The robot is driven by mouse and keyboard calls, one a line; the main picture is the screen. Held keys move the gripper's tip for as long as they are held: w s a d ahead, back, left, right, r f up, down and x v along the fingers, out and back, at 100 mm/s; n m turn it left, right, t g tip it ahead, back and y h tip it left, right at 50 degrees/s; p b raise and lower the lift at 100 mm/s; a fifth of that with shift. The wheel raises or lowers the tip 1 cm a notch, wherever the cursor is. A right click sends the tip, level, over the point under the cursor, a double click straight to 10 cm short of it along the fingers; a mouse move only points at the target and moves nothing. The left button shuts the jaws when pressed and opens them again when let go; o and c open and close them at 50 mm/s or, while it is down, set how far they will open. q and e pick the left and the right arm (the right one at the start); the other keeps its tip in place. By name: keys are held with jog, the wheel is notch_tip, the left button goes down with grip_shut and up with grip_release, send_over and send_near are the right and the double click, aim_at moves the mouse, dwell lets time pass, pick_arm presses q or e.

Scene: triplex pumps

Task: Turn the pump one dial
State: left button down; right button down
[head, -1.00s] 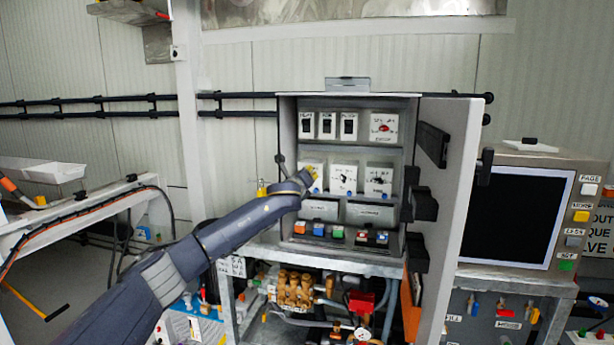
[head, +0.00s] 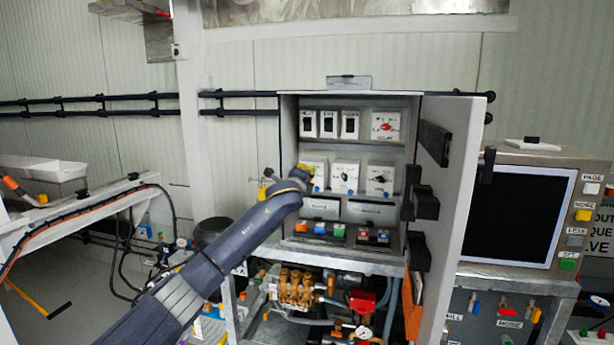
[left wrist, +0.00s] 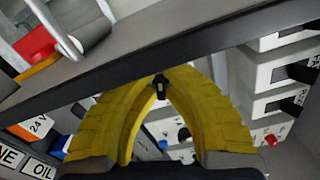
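The pump one dial sits on the leftmost white box (head: 320,169) in the middle row of the open cabinet. In the head view my left gripper (head: 306,170) is at the left part of this box and hides some of it. I cannot make out the dial's pointer there. In the left wrist view the yellow fingers (left wrist: 161,78) curve together and nearly meet at the tips. A small dark part shows between them, but I cannot tell whether it is the dial. My right gripper is out of view.
Two more dial boxes (head: 345,177) (head: 380,180) stand to the right. Switches and a red-knobbed box (head: 386,126) are above. Coloured buttons (head: 337,231) are below. The open cabinet door (head: 463,200) stands at the right, beside a monitor (head: 519,216).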

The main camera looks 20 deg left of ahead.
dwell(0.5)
pick_arm(q)
jog(key=c, duration=1.5)
grip_release()
jog(key=s, duration=1.2)
jog(key=shift+d, duration=0.2)
